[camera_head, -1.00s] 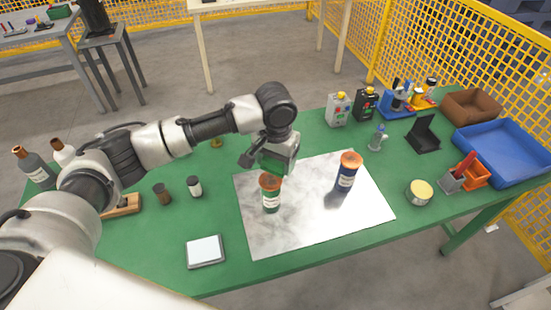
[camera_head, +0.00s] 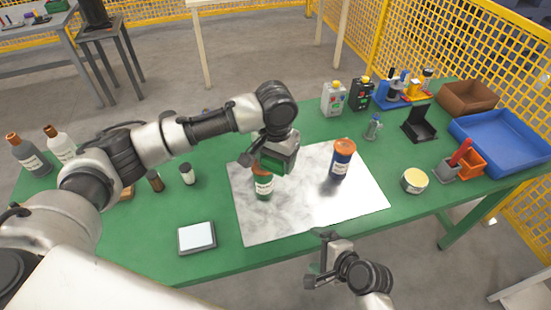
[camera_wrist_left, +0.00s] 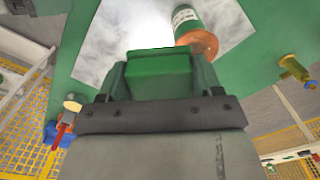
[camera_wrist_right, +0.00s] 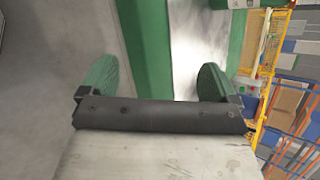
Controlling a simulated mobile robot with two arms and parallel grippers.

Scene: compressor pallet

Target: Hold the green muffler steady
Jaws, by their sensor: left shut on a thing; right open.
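The green muffler, a box-shaped green block (camera_head: 284,158), is held by my left gripper (camera_head: 274,150) above the metal sheet (camera_head: 300,205). In the left wrist view the green muffler (camera_wrist_left: 158,75) fills the gap between the two dark fingers, and its far side is hidden. My right gripper (camera_head: 318,258) is open and empty off the table's front edge, below and to the right of the muffler. In the right wrist view its two green finger pads (camera_wrist_right: 157,80) stand wide apart, with the green table edge beyond.
A green bottle (camera_head: 263,187) with a copper cap stands on the sheet beside the left gripper, its cap partly hidden. A blue bottle (camera_head: 340,165) stands to the right. A round tin (camera_head: 414,181), grey cup (camera_head: 446,169) and blue tray (camera_head: 500,140) lie farther right.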

